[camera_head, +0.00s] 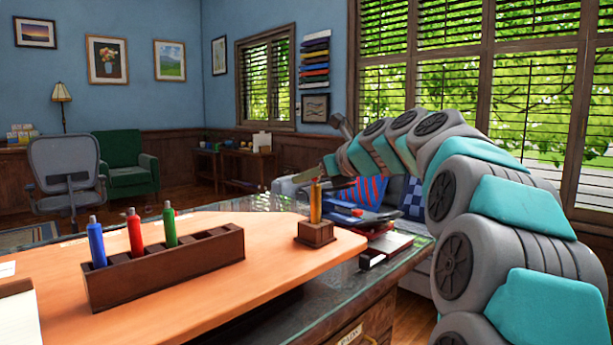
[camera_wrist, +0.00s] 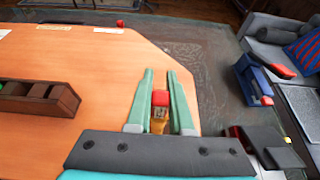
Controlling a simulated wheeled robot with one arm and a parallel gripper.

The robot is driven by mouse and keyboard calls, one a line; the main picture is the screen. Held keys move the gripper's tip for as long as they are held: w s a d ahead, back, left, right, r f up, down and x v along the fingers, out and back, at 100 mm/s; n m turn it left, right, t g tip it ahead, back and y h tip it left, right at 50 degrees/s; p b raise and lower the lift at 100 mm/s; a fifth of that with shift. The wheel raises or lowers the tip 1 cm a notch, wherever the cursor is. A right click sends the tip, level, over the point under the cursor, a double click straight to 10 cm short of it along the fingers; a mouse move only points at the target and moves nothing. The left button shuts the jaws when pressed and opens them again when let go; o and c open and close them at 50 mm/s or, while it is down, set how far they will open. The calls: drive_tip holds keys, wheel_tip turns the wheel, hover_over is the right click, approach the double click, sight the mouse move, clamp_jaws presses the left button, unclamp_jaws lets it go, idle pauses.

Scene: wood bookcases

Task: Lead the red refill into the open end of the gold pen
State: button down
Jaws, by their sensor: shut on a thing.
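The gold pen (camera_head: 315,207) stands upright in a small dark wooden stand (camera_head: 316,233) near the desk's right edge. In the wrist view its gold body (camera_wrist: 158,122) shows between the green fingers. My gripper (camera_wrist: 160,78) is shut on the red refill (camera_wrist: 160,98), whose red end lines up with the top of the pen. In the head view my gripper (camera_head: 316,184) is at the pen's top, and a little red shows there. I cannot tell how far the refill is inside the pen; its lower end is hidden.
A dark wooden rack (camera_head: 165,270) at left holds a blue pen (camera_head: 97,243), a red pen (camera_head: 135,234) and a green pen (camera_head: 169,225), with empty slots to the right. Bare desktop lies between rack and stand.

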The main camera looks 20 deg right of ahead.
drive_tip(key=shift+f, duration=0.35)
idle(0.7)
drive_tip(key=c, duration=0.7)
unclamp_jaws()
drive_tip(key=v, duration=0.7)
drive_tip(key=shift+s+d+r, duration=0.1)
drive_tip(key=shift+s+r, duration=0.05)
drive_tip(key=shift+s, duration=0.2)
